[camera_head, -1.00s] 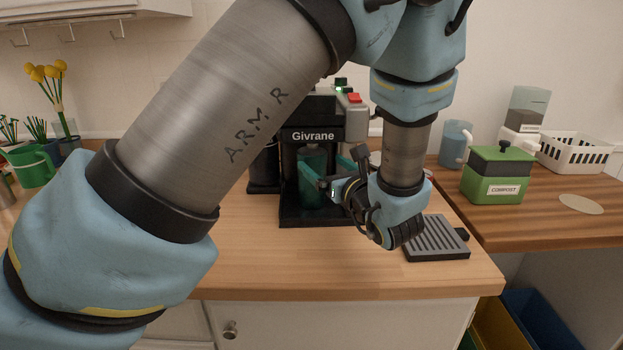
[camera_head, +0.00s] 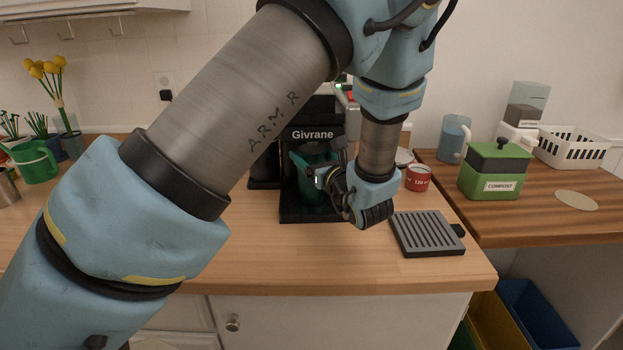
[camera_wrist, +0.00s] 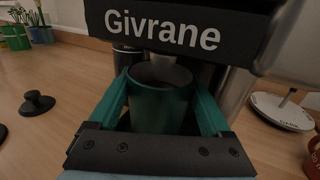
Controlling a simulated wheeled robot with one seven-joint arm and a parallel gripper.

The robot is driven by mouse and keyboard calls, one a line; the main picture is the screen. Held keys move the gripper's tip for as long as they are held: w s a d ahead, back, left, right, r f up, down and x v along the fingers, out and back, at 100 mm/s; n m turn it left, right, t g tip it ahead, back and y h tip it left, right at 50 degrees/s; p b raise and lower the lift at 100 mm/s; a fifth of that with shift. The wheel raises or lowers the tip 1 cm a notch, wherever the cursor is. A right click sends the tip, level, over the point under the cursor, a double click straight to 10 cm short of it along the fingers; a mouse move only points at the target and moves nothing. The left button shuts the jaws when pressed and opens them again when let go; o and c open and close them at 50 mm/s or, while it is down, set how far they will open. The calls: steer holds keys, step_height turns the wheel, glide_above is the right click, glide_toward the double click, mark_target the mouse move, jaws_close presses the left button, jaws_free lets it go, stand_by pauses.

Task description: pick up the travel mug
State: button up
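The travel mug (camera_wrist: 160,108) is dark green with an open top and stands upright under the spout of the black Givrane coffee machine (camera_head: 312,133). In the head view the mug (camera_head: 316,190) is partly hidden behind my gripper (camera_head: 310,168). In the wrist view my gripper (camera_wrist: 161,92) has its two green fingers on either side of the mug, spread wide. Dark gaps show between the fingers and the mug's lower sides. At the rim the fingertips look very close, and contact there cannot be told.
The machine's front overhangs the mug closely. A green compost bin (camera_head: 495,172) stands on the darker counter. The front of the wooden counter (camera_head: 300,262) is clear.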

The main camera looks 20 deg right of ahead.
jaws_close()
steer(key=shift+r, duration=0.1)
stand_by(0.3)
